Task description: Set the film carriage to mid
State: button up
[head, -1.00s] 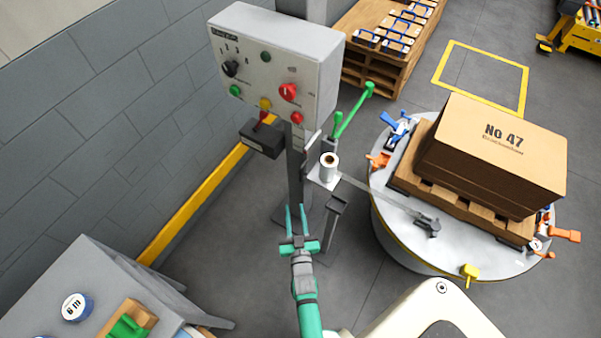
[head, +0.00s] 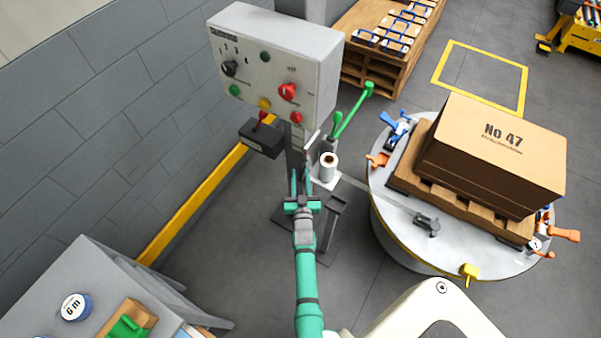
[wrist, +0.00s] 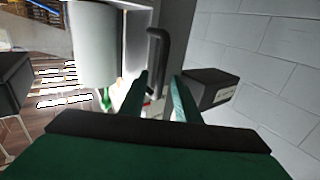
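The film carriage holds an upright white film roll (head: 328,168) beside the dark mast (head: 293,148), below the control box. In the wrist view the film roll (wrist: 95,45) is large at upper left. A dark bar-shaped handle (wrist: 157,55) stands to its right on a pale plate. My gripper (head: 301,178) is in front of the mast, just left of the roll. In the wrist view its two green fingers (wrist: 161,92) are apart, with the handle's lower end showing in the gap. I cannot tell whether the fingers touch it.
The grey control box (head: 275,65) with knobs and buttons tops the mast. A black box (head: 262,138) juts out at its left. Green levers (head: 350,110) stand behind the roll. The round turntable (head: 400,235) with a carton (head: 495,150) is at right, a grey bench (head: 100,290) at lower left.

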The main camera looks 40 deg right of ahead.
jog(key=shift+x, duration=0.95)
jog(key=shift+s, duration=0.1)
